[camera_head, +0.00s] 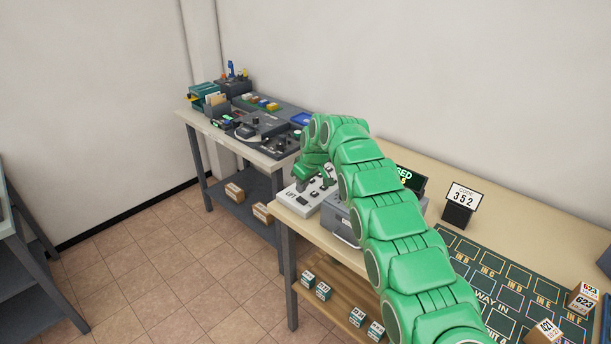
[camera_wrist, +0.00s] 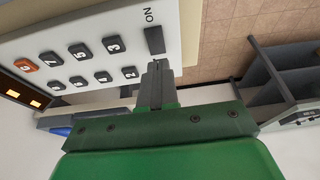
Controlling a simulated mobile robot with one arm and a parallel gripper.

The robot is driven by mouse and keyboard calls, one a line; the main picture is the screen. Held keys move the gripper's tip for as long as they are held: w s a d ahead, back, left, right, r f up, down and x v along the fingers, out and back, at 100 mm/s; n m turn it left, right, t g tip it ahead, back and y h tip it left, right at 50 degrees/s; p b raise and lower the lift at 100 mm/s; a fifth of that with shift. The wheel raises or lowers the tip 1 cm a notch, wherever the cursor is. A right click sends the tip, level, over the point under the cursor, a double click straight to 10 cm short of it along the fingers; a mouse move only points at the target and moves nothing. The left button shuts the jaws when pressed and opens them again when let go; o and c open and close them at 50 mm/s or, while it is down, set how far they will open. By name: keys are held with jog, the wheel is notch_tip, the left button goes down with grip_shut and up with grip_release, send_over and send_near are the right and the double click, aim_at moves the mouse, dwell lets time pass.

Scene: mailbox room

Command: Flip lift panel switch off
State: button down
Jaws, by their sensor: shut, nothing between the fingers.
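The white lift panel (camera_head: 290,201), marked LIFT, sits at the left end of the near table. In the wrist view the panel (camera_wrist: 125,17) carries several dark number buttons, one orange button and a dark switch (camera_wrist: 154,40) beside the printed word ON. My gripper (camera_wrist: 155,68) is shut and empty, with its fingertips right at the lower end of the switch. I cannot tell whether they touch it. In the head view my gripper (camera_head: 303,184) is over the panel and partly hidden by my green arm. The switch's position is not clear.
A grey box (camera_head: 341,222) stands beside the panel, partly behind my arm. Another table (camera_head: 195,118) with devices stands behind left. Floor at left is clear.

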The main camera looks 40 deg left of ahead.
aim_at(299, 198)
jog(key=shift+d+x, duration=0.15)
jog(key=shift+x, duration=0.6)
jog(key=shift+d+x, duration=0.2)
jog(key=shift+x, duration=0.55)
jog(key=shift+w+f, duration=0.1)
jog(key=shift+f, duration=0.05)
